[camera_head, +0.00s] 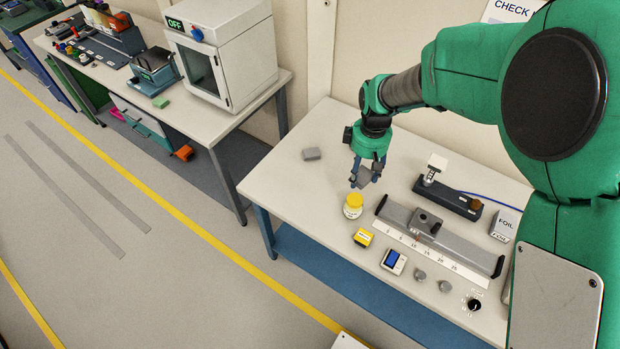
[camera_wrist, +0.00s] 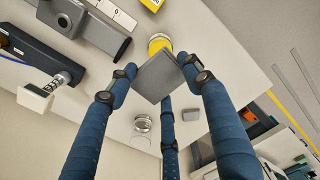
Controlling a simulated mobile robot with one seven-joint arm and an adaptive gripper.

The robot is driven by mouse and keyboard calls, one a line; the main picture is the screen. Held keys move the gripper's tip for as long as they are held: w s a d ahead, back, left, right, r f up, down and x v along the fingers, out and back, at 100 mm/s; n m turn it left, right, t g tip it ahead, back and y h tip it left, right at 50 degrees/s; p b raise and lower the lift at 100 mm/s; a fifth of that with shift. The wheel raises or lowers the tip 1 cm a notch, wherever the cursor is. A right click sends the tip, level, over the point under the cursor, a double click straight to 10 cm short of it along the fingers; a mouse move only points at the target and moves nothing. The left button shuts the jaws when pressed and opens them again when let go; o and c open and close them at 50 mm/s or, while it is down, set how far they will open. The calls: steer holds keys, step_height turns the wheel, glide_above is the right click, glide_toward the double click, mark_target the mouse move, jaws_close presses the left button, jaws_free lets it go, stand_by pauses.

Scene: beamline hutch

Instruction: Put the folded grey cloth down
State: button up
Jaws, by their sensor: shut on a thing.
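My gripper (camera_head: 363,181) hangs over the light bench top (camera_head: 290,192), at the end of my green arm. Its blue fingers are shut on the folded grey cloth (camera_wrist: 158,78), a flat grey square seen tilted between the fingertips in the wrist view. In the head view the cloth is small and partly covered by the fingers. It appears to be held above the bench, behind a yellow-lidded jar (camera_head: 353,205); the exact gap below it cannot be told.
A small grey block (camera_head: 311,154) lies left of my gripper. A round clear item (camera_wrist: 143,122) shows in the wrist view.

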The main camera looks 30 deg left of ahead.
steer(key=s+a+f+n, duration=0.1)
steer(key=s+a+n, duration=0.15)
steer(key=s, duration=0.85)
steer(key=shift+m, duration=0.25)
steer(key=f, duration=1.5)
steer(key=shift+w+a+f, duration=0.15)
steer(key=shift+w+f, duration=0.05)
steer(key=shift+f, duration=0.15)
steer(key=shift+w+a, duration=0.1)
glide_above(321, 195)
steer(key=shift+w+f+b, duration=0.15)
steer(key=shift+f+b, duration=0.3)
steer(key=shift+f, duration=0.3)
steer(key=shift+f, duration=1.75)
steer(key=shift+f+b, duration=0.15)
steer(key=shift+b, duration=0.15)
